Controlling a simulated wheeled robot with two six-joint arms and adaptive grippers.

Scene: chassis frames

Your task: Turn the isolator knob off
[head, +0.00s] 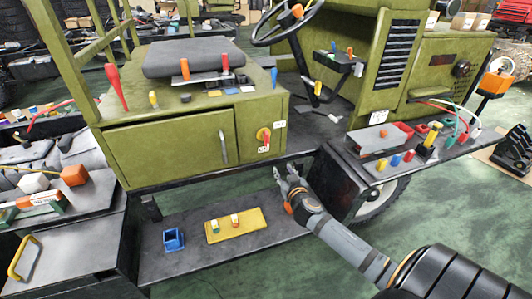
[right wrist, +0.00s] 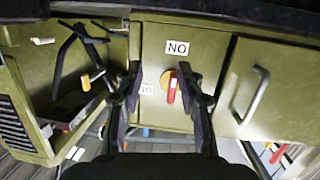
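The right wrist view, upside down, shows the knob (right wrist: 171,88) partly behind the finger on the right. My right gripper (head: 285,173) is open and empty, below and right of the knob in the head view. Its fingers (right wrist: 160,75) stand apart, not closed on the handle. My left gripper is out of view.
The cabinet door handle (head: 223,147) is left of the knob. A low dark shelf below holds a yellow tray (head: 250,227) and a blue box (head: 173,240). A cluttered side ledge (head: 365,170) is at right. The space before the panel looks clear.

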